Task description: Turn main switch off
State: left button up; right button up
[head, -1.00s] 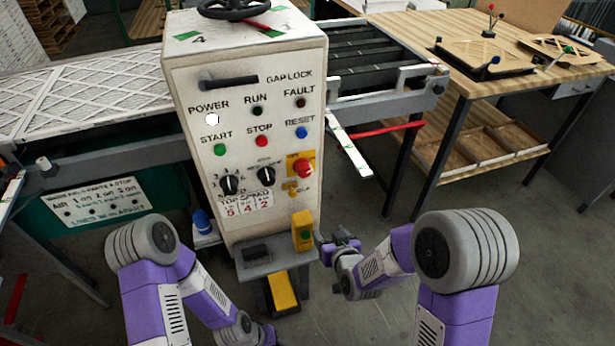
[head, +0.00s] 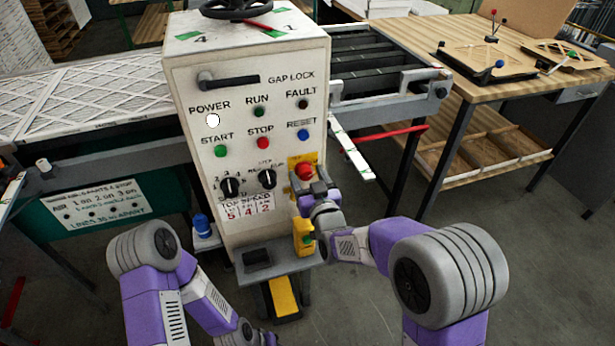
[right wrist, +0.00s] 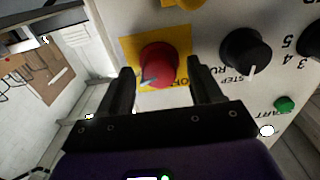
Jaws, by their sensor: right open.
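The red knob (head: 304,172) sits on a yellow plate low on the right side of the control panel's front (head: 190,105). In the right wrist view the red knob (right wrist: 158,62) shows up close, with "OFF" lettered on its yellow plate (right wrist: 190,82). My right gripper (head: 318,188) is at the plate and covers part of it in the head view. In the right wrist view its open fingers (right wrist: 161,70) stand on either side of the knob, without a visible grip on it. My left gripper is out of view; only my left arm shows.
Two black selector knobs (head: 267,179) are left of the red knob. A yellow box (head: 303,238) stands below on a grey shelf. A white bar (head: 350,150) juts out at the right. A wooden table (head: 530,75) is further right, with open floor before it.

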jog(key=shift+w, duration=0.15)
jog(key=shift+c, duration=0.5)
jog(key=c, duration=0.9)
jog(key=shift+c, duration=0.2)
